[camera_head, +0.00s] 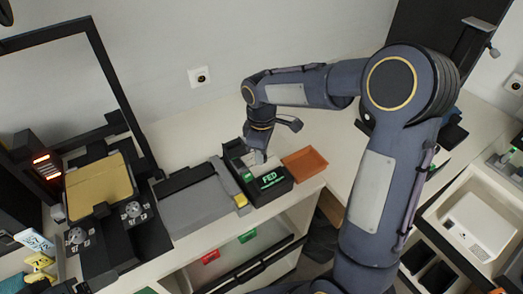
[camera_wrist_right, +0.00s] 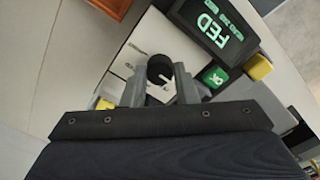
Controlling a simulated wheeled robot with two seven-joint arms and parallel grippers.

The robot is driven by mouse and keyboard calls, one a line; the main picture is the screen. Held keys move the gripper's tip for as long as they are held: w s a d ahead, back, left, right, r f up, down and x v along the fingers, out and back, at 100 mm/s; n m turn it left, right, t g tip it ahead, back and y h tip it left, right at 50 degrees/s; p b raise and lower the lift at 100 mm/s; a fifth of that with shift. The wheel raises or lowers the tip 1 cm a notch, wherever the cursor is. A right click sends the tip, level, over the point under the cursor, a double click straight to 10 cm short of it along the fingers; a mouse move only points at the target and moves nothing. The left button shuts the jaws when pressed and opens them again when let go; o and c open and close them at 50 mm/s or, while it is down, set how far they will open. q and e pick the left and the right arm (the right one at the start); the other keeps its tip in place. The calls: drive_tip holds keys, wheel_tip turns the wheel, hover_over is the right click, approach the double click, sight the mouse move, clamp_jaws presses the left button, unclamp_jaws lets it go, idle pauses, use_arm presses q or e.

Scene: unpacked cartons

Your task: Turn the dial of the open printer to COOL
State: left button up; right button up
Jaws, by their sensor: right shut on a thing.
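The open-frame printer (camera_head: 97,187), with a yellow bed, stands at the left in the head view. On its dark front base are two round dials, a right one (camera_head: 133,211) and a left one (camera_head: 76,237); their markings are too small to read. My right gripper (camera_head: 258,154) is away from them, down at a black device (camera_head: 268,188) with a green FED display. In the right wrist view my right gripper (camera_wrist_right: 160,88) is shut on a dark round piece (camera_wrist_right: 159,69) over the device's white top. My left gripper is not in view.
A grey unit (camera_head: 195,205) lies between the printer and the black device. An orange tray (camera_head: 304,163) sits right of the device. Yellow tags (camera_head: 40,262) lie at the lower left. Red and green labels show on the shelf front below. Bare counter lies behind the tray.

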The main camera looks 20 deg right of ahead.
drive_tip(key=shift+n, duration=0.3)
drive_tip(key=o, duration=1)
wheel_tip(320, 180, up, 8)
drive_tip(key=shift+f, duration=0.25)
drive_tip(key=shift+r, duration=0.2)
drive_tip(key=shift+s, duration=0.1)
drive_tip(key=s+m+t+y, duration=0.1)
drive_tip(key=s+m+t, duration=0.1)
drive_tip(key=s+m, duration=0.2)
drive_tip(key=s+m+t+y, duration=0.1)
drive_tip(key=s+m, duration=0.3)
drive_tip(key=s, duration=0.7)
drive_tip(key=s+a+m+t+y, duration=0.1)
drive_tip(key=s+m+t, duration=0.1)
drive_tip(key=s+m, duration=0.2)
drive_tip(key=shift+s+a+f+m+t+y, duration=0.1)
drive_tip(key=shift+s+f+m+t+y, duration=0.1)
drive_tip(key=shift+s, duration=0.75)
drive_tip(key=shift+s+f+m+t+y, duration=0.1)
drive_tip(key=shift+s+f+y, duration=0.1)
drive_tip(key=shift+s, duration=0.75)
